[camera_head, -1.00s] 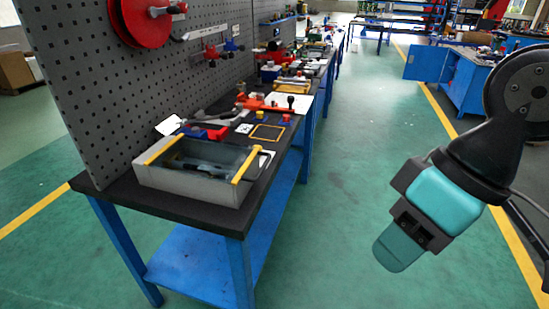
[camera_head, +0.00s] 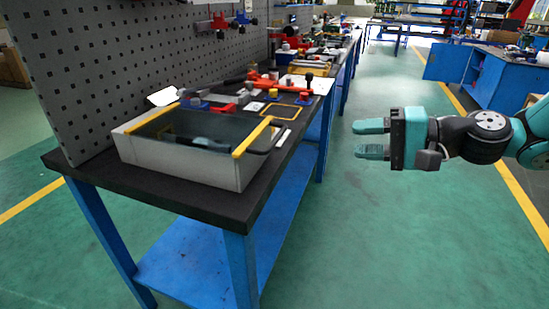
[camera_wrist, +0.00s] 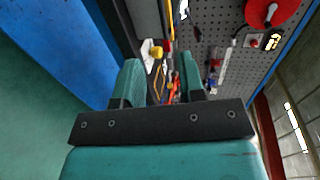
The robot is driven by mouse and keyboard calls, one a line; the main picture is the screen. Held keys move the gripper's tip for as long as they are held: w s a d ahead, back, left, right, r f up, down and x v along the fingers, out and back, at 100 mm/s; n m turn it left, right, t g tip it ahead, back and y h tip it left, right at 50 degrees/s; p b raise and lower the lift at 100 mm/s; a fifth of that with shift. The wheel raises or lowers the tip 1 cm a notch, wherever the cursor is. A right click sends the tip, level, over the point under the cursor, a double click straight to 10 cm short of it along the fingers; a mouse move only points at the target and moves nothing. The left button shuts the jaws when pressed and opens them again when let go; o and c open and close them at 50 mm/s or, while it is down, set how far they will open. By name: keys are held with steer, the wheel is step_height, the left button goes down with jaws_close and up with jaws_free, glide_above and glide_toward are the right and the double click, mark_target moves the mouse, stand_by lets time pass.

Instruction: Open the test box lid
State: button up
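The test box (camera_head: 185,165) is a grey-white box with yellow edge strips on its left and right sides, on the near end of the dark bench top. A dark, see-through panel (camera_head: 205,130) covers its top, and dark items show beneath; it looks closed.
The dark bench (camera_head: 150,192) has blue legs and a blue lower shelf (camera_head: 190,275). A grey pegboard (camera_head: 110,80) rises behind the box. Red, blue and yellow tools (camera_head: 280,85) lie farther along the bench. The green aisle floor (camera_head: 400,240) is clear.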

mark_target(275, 138)
steer(key=p+x, duration=0.1)
steer(key=x, duration=1.6)
steer(key=shift+a+r, duration=0.1)
steer(key=shift+a, duration=0.05)
jaws_close()
